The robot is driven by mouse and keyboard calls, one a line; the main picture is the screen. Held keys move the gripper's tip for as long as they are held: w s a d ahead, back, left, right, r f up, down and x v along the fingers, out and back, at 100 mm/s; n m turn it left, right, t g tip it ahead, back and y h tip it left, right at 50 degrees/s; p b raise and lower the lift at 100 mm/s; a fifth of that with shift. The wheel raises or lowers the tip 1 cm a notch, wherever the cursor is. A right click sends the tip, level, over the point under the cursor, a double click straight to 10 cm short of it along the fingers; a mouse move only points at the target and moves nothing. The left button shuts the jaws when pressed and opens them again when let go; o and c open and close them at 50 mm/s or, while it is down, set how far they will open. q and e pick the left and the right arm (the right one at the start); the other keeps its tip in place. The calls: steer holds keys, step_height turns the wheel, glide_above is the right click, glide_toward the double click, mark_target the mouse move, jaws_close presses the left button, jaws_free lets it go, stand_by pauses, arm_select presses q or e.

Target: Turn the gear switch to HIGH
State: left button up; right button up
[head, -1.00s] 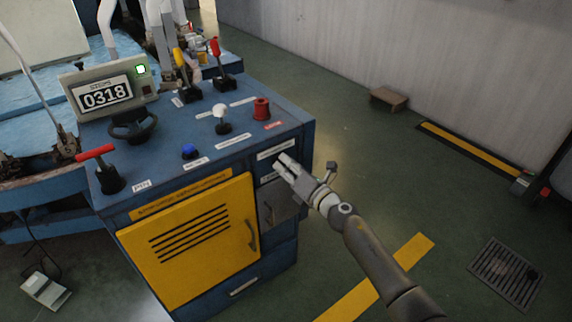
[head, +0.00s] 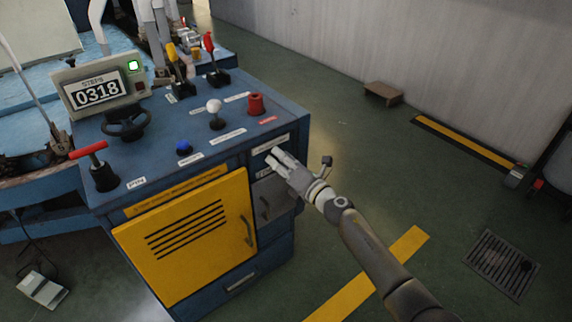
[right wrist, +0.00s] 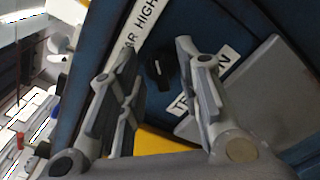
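The gear switch (right wrist: 160,71) is a small black knob on the blue cabinet face in the right wrist view. A white label (right wrist: 141,30) reading "...AR HIGH" runs beside it, and a second, partly hidden label lies on its other side. My right gripper (right wrist: 157,62) is open, with one finger on each side of the knob in the picture; I cannot tell whether they touch it. In the head view my right gripper (head: 273,157) is at the cabinet's right front panel and hides the knob. My left gripper is not in view.
The blue console (head: 152,140) carries a red button (head: 256,104), white-knobbed lever (head: 215,112), blue button (head: 183,148), handwheel (head: 127,123) and red-handled lever (head: 100,168). A grey box (head: 273,199) sits below my gripper.

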steer(key=v, duration=1.2)
